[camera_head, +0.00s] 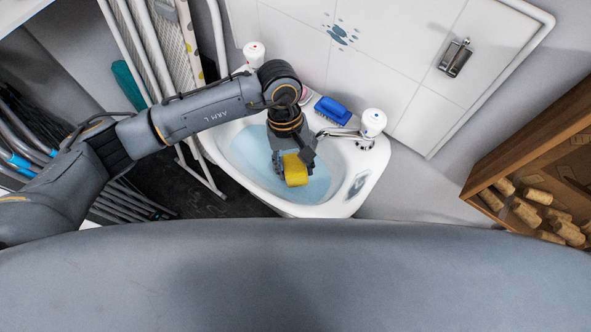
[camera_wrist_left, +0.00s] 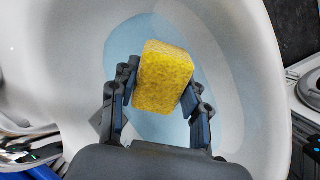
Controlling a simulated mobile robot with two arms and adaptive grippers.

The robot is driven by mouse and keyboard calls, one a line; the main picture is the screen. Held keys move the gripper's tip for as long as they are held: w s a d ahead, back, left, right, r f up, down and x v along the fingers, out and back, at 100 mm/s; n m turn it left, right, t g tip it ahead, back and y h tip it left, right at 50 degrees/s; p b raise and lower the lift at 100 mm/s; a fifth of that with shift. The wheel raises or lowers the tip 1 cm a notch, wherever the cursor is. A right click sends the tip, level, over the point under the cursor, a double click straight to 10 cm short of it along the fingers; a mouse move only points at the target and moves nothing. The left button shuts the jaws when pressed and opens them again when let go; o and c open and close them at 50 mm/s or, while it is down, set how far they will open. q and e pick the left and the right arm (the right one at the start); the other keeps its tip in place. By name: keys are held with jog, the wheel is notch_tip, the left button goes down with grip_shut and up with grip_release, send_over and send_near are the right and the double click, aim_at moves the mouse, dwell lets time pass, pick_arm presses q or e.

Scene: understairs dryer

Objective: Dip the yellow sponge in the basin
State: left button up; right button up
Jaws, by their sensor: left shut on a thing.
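The yellow sponge (camera_head: 295,170) is held between the fingers of my left gripper (camera_head: 292,160), over the white basin (camera_head: 352,160). The gripper is shut on it and points down. The left wrist view shows the sponge (camera_wrist_left: 164,78) gripped at its sides between the two dark fingers (camera_wrist_left: 160,105). Pale blue water (camera_head: 245,150) lies in the basin, below and around the sponge. I cannot tell whether the sponge touches the water. My right gripper is not in view.
A blue brush (camera_head: 332,110) lies on the basin's back rim near the tap (camera_head: 340,133). White knobs (camera_head: 373,122) stand at the back. A wooden crate of corks (camera_head: 530,205) is at the right. Folded racks lean at the left.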

aim_at(295, 165)
pick_arm(q)
jog(key=shift+r+p, duration=2.05)
jog(key=shift+r, duration=3.7)
notch_tip(295, 165, up, 4)
jog(key=shift+p, duration=0.35)
